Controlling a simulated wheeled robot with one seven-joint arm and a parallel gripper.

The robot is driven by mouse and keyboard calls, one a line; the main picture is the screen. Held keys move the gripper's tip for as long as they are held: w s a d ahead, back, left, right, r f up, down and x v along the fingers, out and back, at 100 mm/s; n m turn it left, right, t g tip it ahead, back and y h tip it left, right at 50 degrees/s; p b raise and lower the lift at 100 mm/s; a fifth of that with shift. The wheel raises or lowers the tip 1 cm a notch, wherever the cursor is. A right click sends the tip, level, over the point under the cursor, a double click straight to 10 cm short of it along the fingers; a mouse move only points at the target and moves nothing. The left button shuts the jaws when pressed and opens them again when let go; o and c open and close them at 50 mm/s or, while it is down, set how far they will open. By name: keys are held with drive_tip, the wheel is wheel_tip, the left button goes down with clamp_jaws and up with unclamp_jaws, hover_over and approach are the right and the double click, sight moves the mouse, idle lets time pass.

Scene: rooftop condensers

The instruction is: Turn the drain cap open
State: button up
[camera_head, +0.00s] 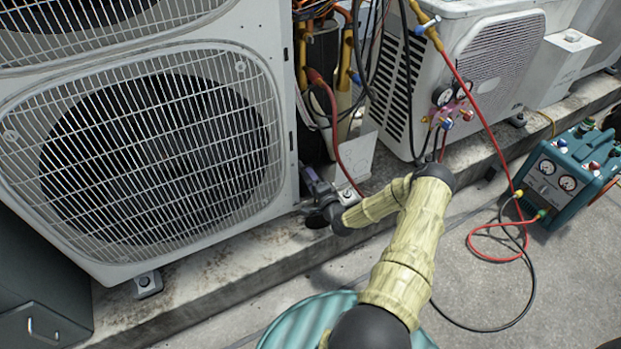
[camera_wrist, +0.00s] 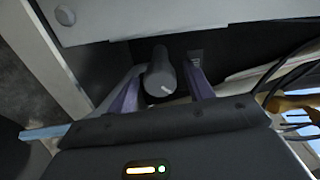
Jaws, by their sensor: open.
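The drain cap (camera_wrist: 160,78) is a dark grey round cylinder with a white line on its face, in the middle of the wrist view. My gripper (camera_wrist: 163,72) is open, with one purple-grey finger on each side of the cap. A narrow gap seems to show beside the cap; I cannot tell whether either finger touches it. In the head view my gripper (camera_head: 311,182) is low at the open side of the large condenser (camera_head: 160,160). The cap cannot be made out there.
Cables and pipes (camera_head: 335,85) hang in the open service bay above my gripper. A second condenser (camera_head: 480,70) with a gauge set (camera_head: 452,95) stands to the right. A teal recovery machine (camera_head: 565,175) with red and black hoses sits on the roof at right.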

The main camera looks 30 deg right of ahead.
drive_tip(key=s+p, duration=0.6)
drive_tip(key=s, duration=1.1)
drive_tip(key=shift+d, duration=0.35)
